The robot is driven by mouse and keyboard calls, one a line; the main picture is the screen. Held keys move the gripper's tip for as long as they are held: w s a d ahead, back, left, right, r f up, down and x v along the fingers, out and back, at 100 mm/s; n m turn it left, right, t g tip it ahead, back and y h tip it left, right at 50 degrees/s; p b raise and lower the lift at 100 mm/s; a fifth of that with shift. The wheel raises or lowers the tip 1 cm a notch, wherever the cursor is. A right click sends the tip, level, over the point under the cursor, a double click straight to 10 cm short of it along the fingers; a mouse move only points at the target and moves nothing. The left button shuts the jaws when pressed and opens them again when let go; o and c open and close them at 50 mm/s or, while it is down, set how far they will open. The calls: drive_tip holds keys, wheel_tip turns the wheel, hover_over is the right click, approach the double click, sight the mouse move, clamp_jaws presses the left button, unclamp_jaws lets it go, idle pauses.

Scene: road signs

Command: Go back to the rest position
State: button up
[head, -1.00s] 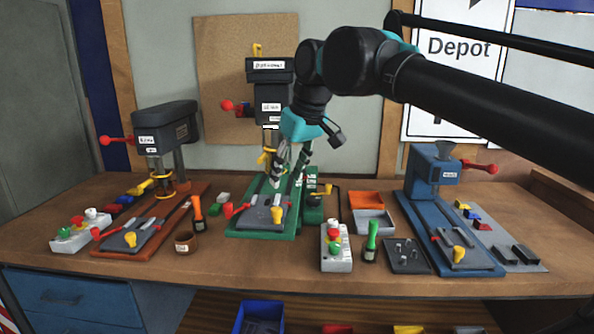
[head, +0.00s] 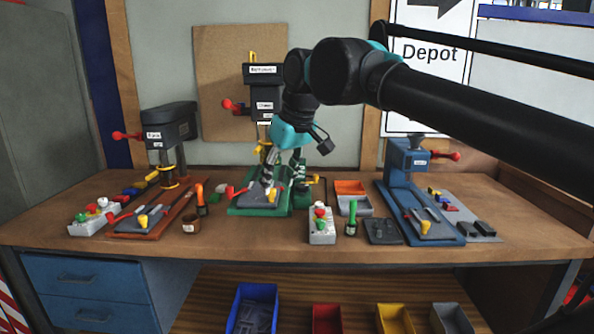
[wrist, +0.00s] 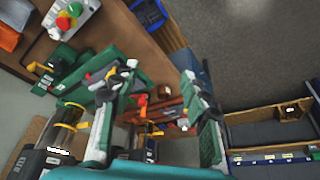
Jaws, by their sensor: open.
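My gripper (head: 282,172) hangs from my black and teal arm in the middle of the head view. Its fingers are spread and nothing shows between them. In the picture it overlaps the central green machine (head: 250,209); I cannot tell how far in front of it the gripper is. The wrist view shows both fingers (wrist: 155,82) wide apart, with only background between them.
The wooden workbench (head: 270,243) also bears an orange-based machine (head: 168,125) at left and a blue machine (head: 403,165) at right. A white button box (head: 321,232) stands near the front edge. Below are a blue bin (head: 241,302), a red bin (head: 327,318) and others.

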drive_tip(key=w+d+f+m, duration=0.1)
drive_tip(key=w+d+f, duration=0.1)
drive_tip(key=d+f, duration=0.35)
drive_tip(key=w+d+f+m+t+h, duration=0.1)
drive_tip(key=d+f+m, duration=0.15)
drive_tip(key=f, duration=0.65)
drive_tip(key=w+d+f+m, duration=0.1)
drive_tip(key=w+d+f, duration=0.1)
drive_tip(key=d+f, duration=0.35)
drive_tip(key=s+d+f+m, duration=0.1)
drive_tip(key=s+d+f, duration=0.2)
drive_tip(key=f, duration=0.2)
drive_tip(key=s+d+f+m+h, duration=0.1)
drive_tip(key=s+d+f, duration=0.2)
drive_tip(key=f, duration=0.3)
drive_tip(key=s+d+f+m+h, duration=0.1)
drive_tip(key=s+d+f+m, duration=0.1)
drive_tip(key=f, duration=0.4)
drive_tip(key=shift+s+d+f, duration=0.2)
drive_tip(key=shift+s+d, duration=0.4)
drive_tip(key=shift+d, duration=0.25)
